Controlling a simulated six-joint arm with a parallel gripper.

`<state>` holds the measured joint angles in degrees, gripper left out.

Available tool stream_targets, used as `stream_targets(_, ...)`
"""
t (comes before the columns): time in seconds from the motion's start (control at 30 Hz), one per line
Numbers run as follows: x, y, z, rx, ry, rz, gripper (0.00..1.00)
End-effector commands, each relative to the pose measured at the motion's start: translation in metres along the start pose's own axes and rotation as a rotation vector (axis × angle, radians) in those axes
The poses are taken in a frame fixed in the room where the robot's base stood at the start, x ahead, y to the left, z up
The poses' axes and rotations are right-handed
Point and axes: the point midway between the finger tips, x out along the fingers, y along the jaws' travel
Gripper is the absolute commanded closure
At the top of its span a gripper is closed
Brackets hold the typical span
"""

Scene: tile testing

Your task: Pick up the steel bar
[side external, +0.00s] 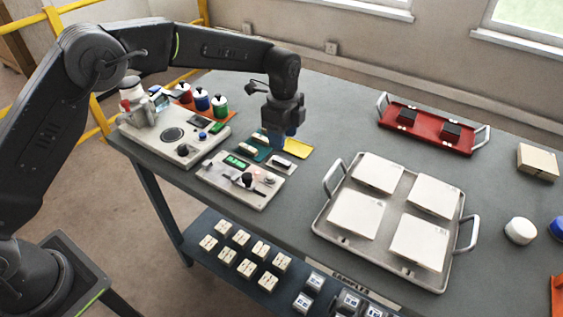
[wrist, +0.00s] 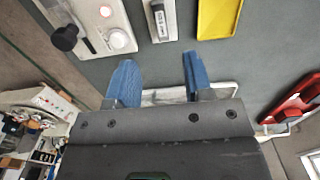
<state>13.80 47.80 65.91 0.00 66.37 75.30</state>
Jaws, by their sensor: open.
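A small light grey bar-like piece with a dark section (wrist: 160,20) lies at the top of the wrist view, between a console and a yellow tray. It appears to be the steel bar, but I cannot be sure. In the side view it seems to be the small piece (side external: 283,164) just right of the console. My gripper (side external: 281,137) points down over the table by the yellow tray. Its two blue fingers (wrist: 157,65) are apart with nothing between them in the wrist view. The fingertips are apart from the bar-like piece.
The console (side external: 240,182) and yellow tray (side external: 298,148) are close by. A larger instrument (side external: 172,138) and coloured jars (side external: 202,99) stand left. A metal tray (side external: 328,228) holds several white tiles. A red tray (side external: 425,140) is behind. Table between the trays is clear.

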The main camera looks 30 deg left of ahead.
Motion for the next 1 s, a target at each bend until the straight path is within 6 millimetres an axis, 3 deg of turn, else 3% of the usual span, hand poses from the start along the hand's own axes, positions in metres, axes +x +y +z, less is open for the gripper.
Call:
stream_targets(0.1,0.019,0.000,0.000,-0.001,0.000,0.001,0.53)
stream_targets(0.37,0.038,-0.001,0.002,-0.002,-0.001,0.002,0.53)
stream_targets(0.63,0.075,-0.003,0.006,-0.001,0.000,0.001,0.53)
stream_targets(0.93,0.080,-0.003,0.006,-0.002,0.001,-0.002,0.53)
stream_targets(1.0,0.080,-0.003,0.006,-0.002,0.001,-0.002,0.58)
